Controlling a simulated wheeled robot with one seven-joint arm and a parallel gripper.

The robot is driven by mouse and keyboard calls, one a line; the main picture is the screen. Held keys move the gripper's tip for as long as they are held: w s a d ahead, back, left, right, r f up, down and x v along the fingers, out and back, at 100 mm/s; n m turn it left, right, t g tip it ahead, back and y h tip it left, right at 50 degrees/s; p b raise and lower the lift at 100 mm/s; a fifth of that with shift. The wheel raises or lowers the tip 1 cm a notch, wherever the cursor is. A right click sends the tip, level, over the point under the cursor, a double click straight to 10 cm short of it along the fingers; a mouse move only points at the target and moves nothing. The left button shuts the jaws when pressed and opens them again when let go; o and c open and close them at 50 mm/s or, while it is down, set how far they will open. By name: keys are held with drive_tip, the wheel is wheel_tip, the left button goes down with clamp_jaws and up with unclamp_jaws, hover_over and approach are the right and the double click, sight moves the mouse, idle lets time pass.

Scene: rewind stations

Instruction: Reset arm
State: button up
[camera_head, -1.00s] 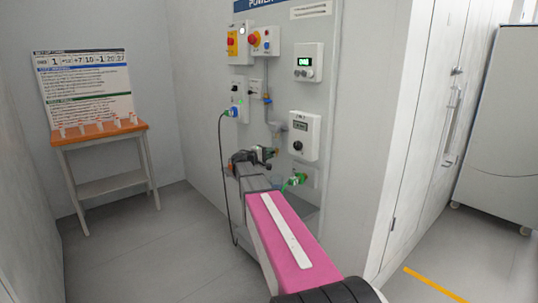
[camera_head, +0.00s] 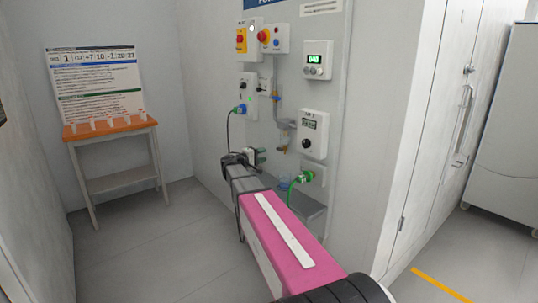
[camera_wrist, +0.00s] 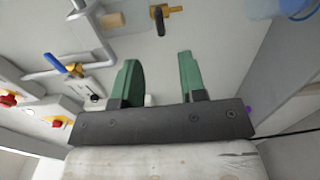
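My arm, with its pink link, reaches toward the wall panel (camera_head: 284,75). My gripper (camera_head: 257,156) is at its far end, low in front of the panel, small and partly hidden by the wrist. In the wrist view my gripper (camera_wrist: 158,78) shows two green fingers held well apart, with nothing between them. A green plug (camera_head: 307,177) with a green cable sits at a grey socket box at the panel's lower right, to the right of my gripper and apart from it.
A blue plug (camera_head: 240,109) with a hanging black cable is above my gripper. A blue-handled valve (camera_wrist: 57,63) and a yellow valve (camera_wrist: 170,11) show on the wall. An orange-topped table (camera_head: 110,128) stands left. A white cabinet (camera_head: 505,130) stands right. Floor between table and arm is clear.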

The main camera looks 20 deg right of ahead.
drive_tip(key=shift+s+a, duration=0.25)
drive_tip(key=shift+a, duration=0.4)
drive_tip(key=s+a+f+m+g+y, duration=0.3)
drive_tip(key=s+f+y, duration=0.6)
drive_tip(key=s+f, duration=0.95)
drive_tip(key=s+a+f+m+g+y, duration=0.1)
drive_tip(key=s+a+f+g+y, duration=0.2)
drive_tip(key=s+a+f+y, duration=0.5)
drive_tip(key=s+a+f, duration=0.1)
drive_tip(key=s+a, duration=0.1)
drive_tip(key=s, duration=0.1)
drive_tip(key=shift+s, duration=0.2)
